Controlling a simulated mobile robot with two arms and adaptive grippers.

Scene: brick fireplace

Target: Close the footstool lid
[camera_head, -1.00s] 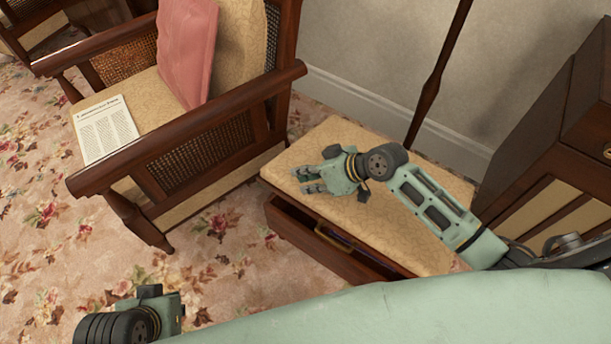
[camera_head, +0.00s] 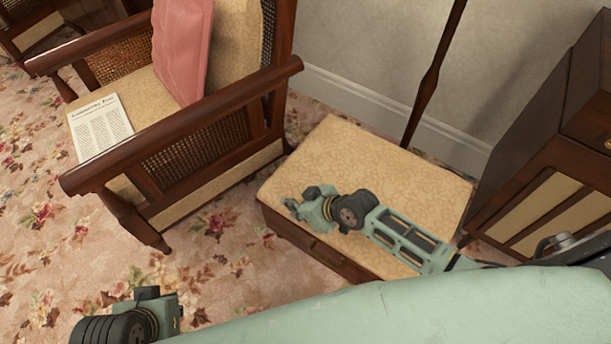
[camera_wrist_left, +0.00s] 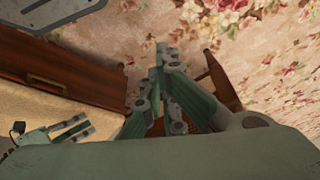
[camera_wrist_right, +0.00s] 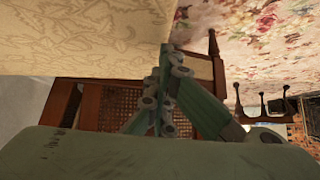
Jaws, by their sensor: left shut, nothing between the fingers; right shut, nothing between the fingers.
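The footstool has a cream patterned padded lid (camera_head: 370,165) over a dark wooden body (camera_head: 315,245). In the head view the lid lies flat on the body and no gap shows along the visible front edge. My right gripper (camera_head: 291,207) is shut and empty above the lid's front left edge; the right wrist view shows its closed fingers (camera_wrist_right: 166,60) beside the cream padding. My left gripper is shut and empty, with its fingers (camera_wrist_left: 160,60) in the left wrist view over the floor. In the head view only my left wrist shows, at the bottom left.
A wooden armchair (camera_head: 190,130) with a pink cushion (camera_head: 182,50) and a printed paper (camera_head: 100,126) stands left of the footstool. A wooden cabinet (camera_head: 545,150) stands at the right. A dark pole (camera_head: 432,80) rises behind. Floral carpet (camera_head: 215,270) is clear in front.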

